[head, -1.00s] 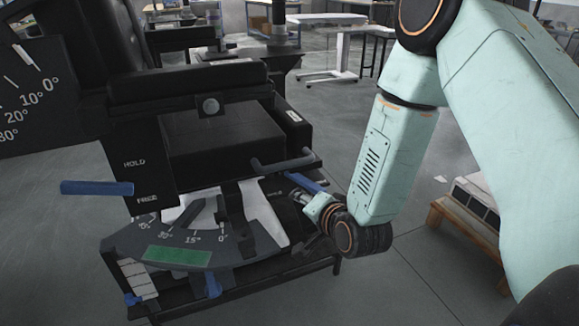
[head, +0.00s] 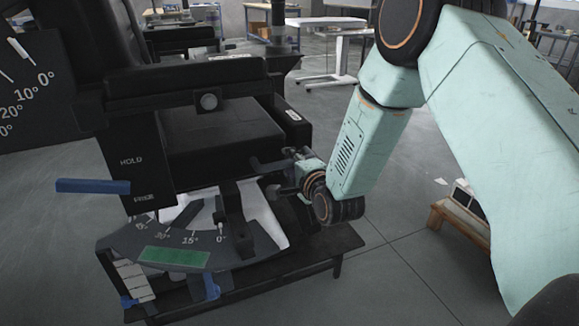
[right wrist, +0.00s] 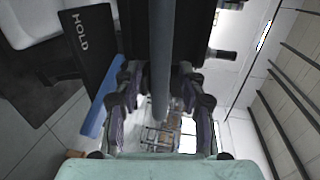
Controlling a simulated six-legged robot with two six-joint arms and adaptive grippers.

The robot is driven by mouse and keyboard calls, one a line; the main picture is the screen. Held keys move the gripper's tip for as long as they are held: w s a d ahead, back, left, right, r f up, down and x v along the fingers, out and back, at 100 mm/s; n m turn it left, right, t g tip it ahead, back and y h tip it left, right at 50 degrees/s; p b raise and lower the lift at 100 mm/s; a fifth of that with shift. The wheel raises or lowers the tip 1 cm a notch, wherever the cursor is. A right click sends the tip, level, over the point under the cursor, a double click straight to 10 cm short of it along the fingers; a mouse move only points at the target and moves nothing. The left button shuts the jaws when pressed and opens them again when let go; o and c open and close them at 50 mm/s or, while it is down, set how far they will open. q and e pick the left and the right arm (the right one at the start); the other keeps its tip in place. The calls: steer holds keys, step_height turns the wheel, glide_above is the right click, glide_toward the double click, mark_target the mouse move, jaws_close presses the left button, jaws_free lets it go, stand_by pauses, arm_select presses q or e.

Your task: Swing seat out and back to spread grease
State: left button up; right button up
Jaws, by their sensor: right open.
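The black seat (head: 215,140) sits on a low dark frame, with a dark grey handle bar (head: 268,163) sticking out at its right side. An angle scale (head: 175,236) with a green band lies below the seat front. My right gripper (head: 298,168) is at the handle bar in the head view. In the right wrist view my right gripper (right wrist: 160,95) is open, its fingers on either side of the grey handle bar (right wrist: 162,60). Contact with the bar cannot be told. My left gripper is not in view.
A blue lever (head: 93,186) sticks out left beside the panel marked HOLD. A large dark angle dial (head: 35,85) stands at the far left. A wooden pallet (head: 462,218) with a light box is at right. The floor (head: 385,265) between is clear.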

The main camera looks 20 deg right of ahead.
steer(key=shift+w+f, duration=0.1)
steer(key=shift+w, duration=0.4)
jaws_close()
stand_by(0.5)
